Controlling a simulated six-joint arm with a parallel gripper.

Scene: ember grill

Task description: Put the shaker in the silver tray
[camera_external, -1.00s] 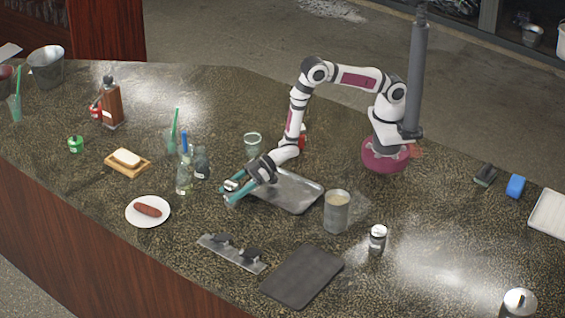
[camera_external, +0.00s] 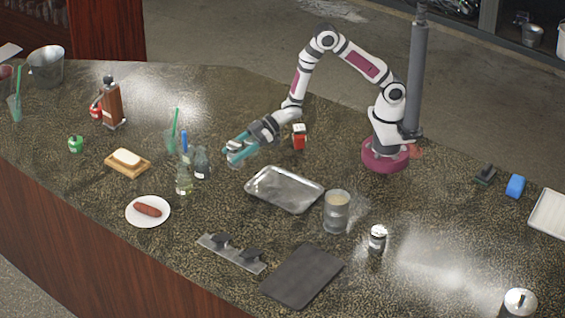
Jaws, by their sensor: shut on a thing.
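The silver tray (camera_external: 284,203) lies empty on the counter in the middle. A small jar with a metal top and pale label (camera_external: 377,240), which looks like a shaker, stands upright to the right of the tray. My gripper (camera_external: 236,152) is above and left of the tray in the picture, with its teal fingers pointing to the lower left. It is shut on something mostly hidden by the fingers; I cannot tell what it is. The cup with a green rim is not clearly visible behind the gripper.
A tall metal cup (camera_external: 337,211) stands close to the tray's right side. Small bottles (camera_external: 202,162) stand left of it, and a red box-like item (camera_external: 299,138) stands behind it. A dark board (camera_external: 302,276) and a metal strip (camera_external: 231,253) lie in front.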

